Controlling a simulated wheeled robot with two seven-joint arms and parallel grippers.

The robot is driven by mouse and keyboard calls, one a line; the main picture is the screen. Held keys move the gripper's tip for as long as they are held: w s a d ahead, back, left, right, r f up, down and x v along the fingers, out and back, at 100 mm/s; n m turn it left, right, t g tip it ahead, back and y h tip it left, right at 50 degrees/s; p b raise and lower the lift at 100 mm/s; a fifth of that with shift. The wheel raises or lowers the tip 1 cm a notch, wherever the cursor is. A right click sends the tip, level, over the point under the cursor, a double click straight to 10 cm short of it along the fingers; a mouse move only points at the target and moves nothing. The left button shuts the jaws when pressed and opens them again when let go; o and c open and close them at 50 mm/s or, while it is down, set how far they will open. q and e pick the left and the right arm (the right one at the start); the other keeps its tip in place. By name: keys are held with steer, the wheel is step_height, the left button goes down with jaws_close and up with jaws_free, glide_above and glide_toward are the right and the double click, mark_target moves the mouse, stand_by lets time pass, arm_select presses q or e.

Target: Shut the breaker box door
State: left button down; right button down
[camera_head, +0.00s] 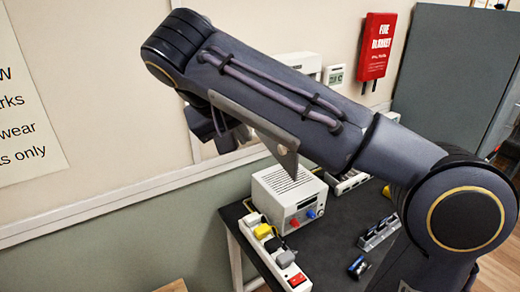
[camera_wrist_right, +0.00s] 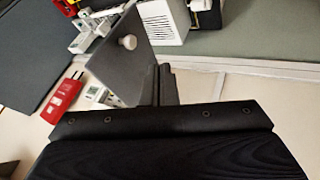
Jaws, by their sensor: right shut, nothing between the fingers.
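The breaker box door is a grey flat panel (camera_head: 278,142) standing out from the wall below my right forearm, which hides part of it. In the right wrist view the door (camera_wrist_right: 108,65) shows a round white knob (camera_wrist_right: 127,42). A pale box (camera_head: 302,64) on the wall behind my arm seems to be the breaker box, mostly hidden. My right gripper (camera_head: 222,128) points down, shut and empty, left of the door. In the wrist view its fingers (camera_wrist_right: 166,85) are close beside the door's edge; I cannot tell whether they touch. My left gripper is not in view.
A red fire blanket case (camera_head: 376,46) and a small white wall unit (camera_head: 335,75) hang to the right. Below is a dark bench (camera_head: 325,250) with a white power supply (camera_head: 288,198) and a power strip (camera_head: 262,245). A grey partition (camera_head: 455,75) stands at right.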

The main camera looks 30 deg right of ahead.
steer(key=w+d+f, duration=0.2)
steer(key=d+f, duration=0.4)
steer(key=d, duration=0.2)
steer(key=shift+w+f+p, duration=0.35)
steer(key=shift+p, duration=0.05)
